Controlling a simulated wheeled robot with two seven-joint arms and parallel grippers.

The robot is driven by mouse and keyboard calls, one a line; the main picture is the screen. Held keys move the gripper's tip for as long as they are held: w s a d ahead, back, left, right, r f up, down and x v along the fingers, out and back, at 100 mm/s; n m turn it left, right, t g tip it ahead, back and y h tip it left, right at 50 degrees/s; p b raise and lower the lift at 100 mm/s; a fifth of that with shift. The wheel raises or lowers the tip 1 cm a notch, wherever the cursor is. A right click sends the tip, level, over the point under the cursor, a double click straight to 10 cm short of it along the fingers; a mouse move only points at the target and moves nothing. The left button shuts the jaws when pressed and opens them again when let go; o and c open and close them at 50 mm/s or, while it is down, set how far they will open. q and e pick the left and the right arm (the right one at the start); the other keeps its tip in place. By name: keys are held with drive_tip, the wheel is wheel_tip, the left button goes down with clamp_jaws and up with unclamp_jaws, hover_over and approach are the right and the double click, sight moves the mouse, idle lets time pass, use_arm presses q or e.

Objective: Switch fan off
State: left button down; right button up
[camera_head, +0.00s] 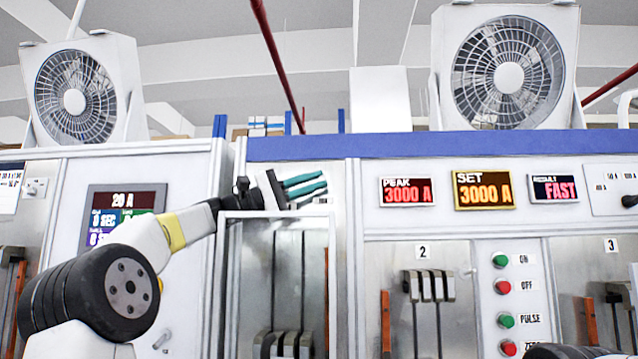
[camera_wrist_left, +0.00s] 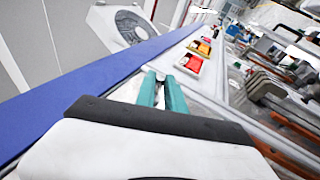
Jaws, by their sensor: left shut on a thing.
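Two white box fans stand on top of the cabinets: a left fan (camera_head: 75,95) and a right fan (camera_head: 508,72). One fan (camera_wrist_left: 131,26) also shows in the left wrist view. My left gripper (camera_head: 314,183) is at the upper panel of the middle cabinet, just below the blue beam. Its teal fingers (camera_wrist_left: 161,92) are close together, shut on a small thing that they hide. I cannot make out a fan switch there. My right gripper is not in view.
A blue beam (camera_head: 400,146) runs above the panels. Red-lit displays (camera_head: 407,191) and a yellow-framed display (camera_head: 484,189) are to the right. Below are breaker bays with levers (camera_head: 428,286) and green and red buttons (camera_head: 502,287). A glass-fronted bay frame (camera_head: 275,214) sits directly under my left gripper.

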use_arm(q)
drive_tip(key=shift+w+f+m+g+h, duration=0.1)
drive_tip(key=shift+f+m+g+h, duration=0.2)
drive_tip(key=shift+m, duration=0.45)
drive_tip(key=shift+w+f+m+g, duration=0.1)
drive_tip(key=shift+m+g, duration=0.3)
drive_tip(key=shift+m, duration=0.35)
drive_tip(key=c, duration=1.4)
unclamp_jaws()
drive_tip(key=shift+a, duration=0.1)
drive_tip(key=v, duration=0.7)
drive_tip(key=shift+a+f, duration=0.25)
drive_tip(key=shift+a, duration=0.05)
drive_tip(key=shift+s, duration=0.1)
